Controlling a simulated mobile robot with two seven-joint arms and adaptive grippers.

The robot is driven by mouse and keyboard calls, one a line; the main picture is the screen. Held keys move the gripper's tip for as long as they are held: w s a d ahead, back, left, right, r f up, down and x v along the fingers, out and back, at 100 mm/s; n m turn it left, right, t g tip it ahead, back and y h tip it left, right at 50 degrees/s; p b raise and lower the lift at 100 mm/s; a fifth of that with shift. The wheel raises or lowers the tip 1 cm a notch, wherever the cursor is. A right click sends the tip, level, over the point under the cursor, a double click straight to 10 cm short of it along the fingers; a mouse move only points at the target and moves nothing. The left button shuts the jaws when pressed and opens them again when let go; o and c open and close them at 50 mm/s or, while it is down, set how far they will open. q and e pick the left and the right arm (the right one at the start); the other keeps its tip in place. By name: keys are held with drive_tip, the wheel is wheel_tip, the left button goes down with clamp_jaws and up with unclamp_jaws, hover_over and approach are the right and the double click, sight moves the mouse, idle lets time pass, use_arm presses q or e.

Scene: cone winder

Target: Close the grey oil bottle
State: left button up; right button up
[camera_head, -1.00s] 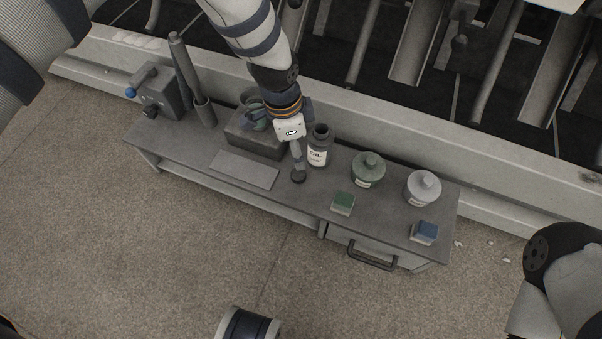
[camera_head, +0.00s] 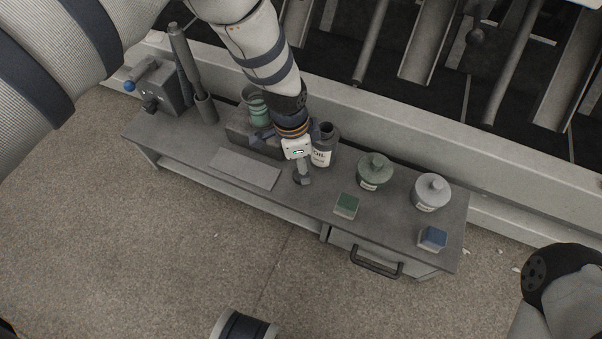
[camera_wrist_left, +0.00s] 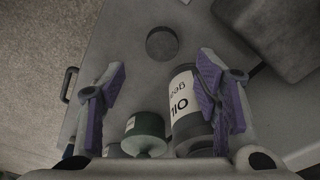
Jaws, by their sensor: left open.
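The grey oil bottle (camera_head: 322,155) stands upright on the bench with its dark neck open. My left gripper (camera_head: 303,174) is just left of it in the head view and covers part of it. In the left wrist view the bottle (camera_wrist_left: 186,112) shows its "OIL" label beside the right-hand finger. A dark round cap (camera_wrist_left: 162,43) lies on the bench, apart from the bottle and ahead of the fingertips. In the head view the cap is hard to separate from the fingers. My left gripper (camera_wrist_left: 160,90) is open and empty. My right gripper is not in view.
A green jar (camera_head: 374,170) and a pale grey jar (camera_head: 432,191) stand right of the bottle. A green block (camera_head: 346,206) and a blue block (camera_head: 432,238) lie near the front edge. A flat plate (camera_head: 248,169) and a box (camera_head: 240,124) are to the left.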

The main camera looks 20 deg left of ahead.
use_arm(q)
drive_tip(key=f+b, duration=0.1)
drive_tip(key=f, duration=0.1)
drive_tip(key=f+b, duration=0.1)
drive_tip(key=f, duration=0.2)
drive_tip(key=shift+a+f, duration=0.2)
drive_tip(key=shift+f, duration=0.1)
drive_tip(key=shift+r, duration=0.2)
drive_tip(key=c, duration=0.8)
